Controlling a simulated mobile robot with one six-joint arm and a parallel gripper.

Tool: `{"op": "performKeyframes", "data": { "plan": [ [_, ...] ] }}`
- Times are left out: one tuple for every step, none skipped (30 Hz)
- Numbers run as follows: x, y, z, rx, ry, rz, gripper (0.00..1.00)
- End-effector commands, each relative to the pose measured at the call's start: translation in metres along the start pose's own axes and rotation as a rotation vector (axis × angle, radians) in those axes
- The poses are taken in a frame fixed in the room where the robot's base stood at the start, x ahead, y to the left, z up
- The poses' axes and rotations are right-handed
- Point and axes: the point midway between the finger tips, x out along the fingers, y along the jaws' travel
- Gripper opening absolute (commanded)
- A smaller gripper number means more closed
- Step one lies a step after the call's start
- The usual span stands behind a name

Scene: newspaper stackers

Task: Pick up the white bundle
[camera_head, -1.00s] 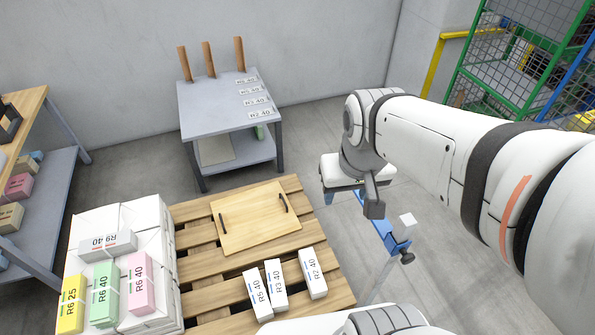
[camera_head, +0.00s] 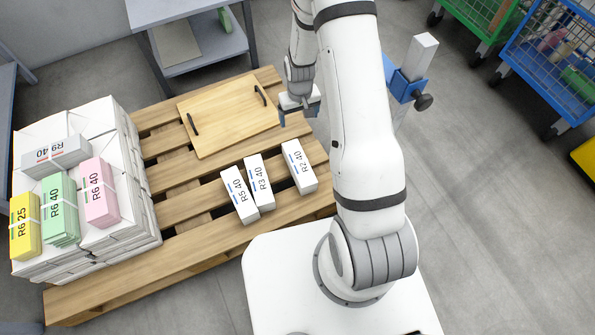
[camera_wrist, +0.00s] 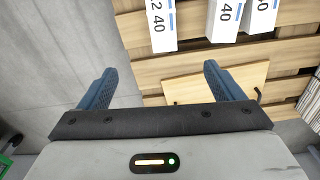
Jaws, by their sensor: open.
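Three white bundles lie side by side on the wooden pallet (camera_head: 180,255): the bundle marked R5 40 (camera_head: 240,196), the one marked R3 40 (camera_head: 259,182) and, a little apart at the right, the one marked R2 40 (camera_head: 299,167). In the wrist view the R2 40 bundle (camera_wrist: 161,28) is cut off at the top, beside the R3 40 bundle (camera_wrist: 224,18) and the R5 40 bundle (camera_wrist: 262,15). My gripper (camera_head: 299,112) is open and empty, above the pallet's right edge. Its blue fingers (camera_wrist: 158,72) point toward the R2 40 bundle without touching it.
A wooden board (camera_head: 225,125) with black handles lies on the pallet. White paper stacks (camera_head: 130,205) at the left carry yellow (camera_head: 24,228), green (camera_head: 60,210), pink (camera_head: 99,192) and grey-white R9 40 (camera_head: 56,156) bundles. A grey table (camera_head: 205,62) stands behind; wheeled cages (camera_head: 555,70) stand at right.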

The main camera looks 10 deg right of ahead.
Motion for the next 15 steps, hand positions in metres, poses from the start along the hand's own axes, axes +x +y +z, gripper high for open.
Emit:
{"op": "performKeyframes", "data": {
  "plan": [
    [0.053, -0.001, 0.004, -0.005, -0.019, -0.002, 0.87],
    [0.073, -0.001, 0.005, -0.009, -0.023, -0.003, 0.87],
    [0.098, -0.001, 0.007, -0.013, -0.028, -0.003, 0.87],
    [0.115, -0.001, 0.008, -0.016, -0.032, -0.004, 0.87],
    [0.131, -0.001, 0.010, -0.018, -0.035, -0.004, 0.87],
    [0.150, -0.002, 0.013, -0.021, -0.040, -0.005, 0.87],
    [0.163, -0.002, 0.015, -0.023, -0.041, -0.005, 0.87],
    [0.174, -0.002, 0.017, -0.025, -0.044, -0.006, 0.87],
    [0.187, -0.002, 0.019, -0.027, -0.047, -0.006, 0.87],
    [0.194, -0.003, 0.020, -0.028, -0.047, -0.006, 0.87],
    [0.200, -0.003, 0.021, -0.029, -0.048, -0.006, 0.87],
    [0.206, -0.003, 0.023, -0.030, -0.049, -0.007, 0.87],
    [0.211, -0.003, 0.024, -0.031, -0.050, -0.007, 0.87],
    [0.215, -0.003, 0.025, -0.031, -0.052, -0.007, 0.87],
    [0.220, -0.003, 0.025, -0.032, -0.052, -0.007, 0.87]
  ]
}}
